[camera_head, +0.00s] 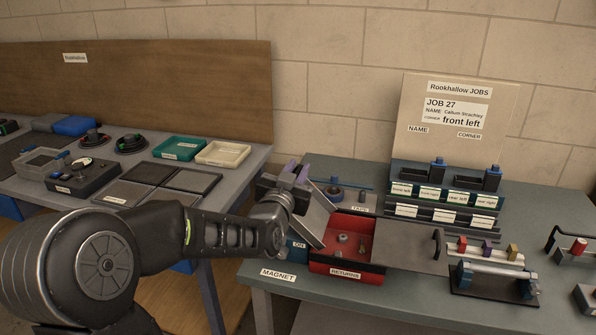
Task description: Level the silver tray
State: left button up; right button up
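The silver tray (314,217) is steeply tilted, with its lower end over the left part of the red RETURNS bin (347,268). The exact grip is partly hidden by the gripper and wrist. A few small grey parts (343,239) lie in the red bin. My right gripper is not in view.
A flat grey plate (405,247) with a black handle lies right of the bin. Behind stand labelled racks (440,192) and the job board (445,125). A fixture with coloured blocks (487,251) stands at right.

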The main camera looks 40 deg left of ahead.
pick_arm(q)
jog(key=shift+d+f, duration=0.15)
grip_shut()
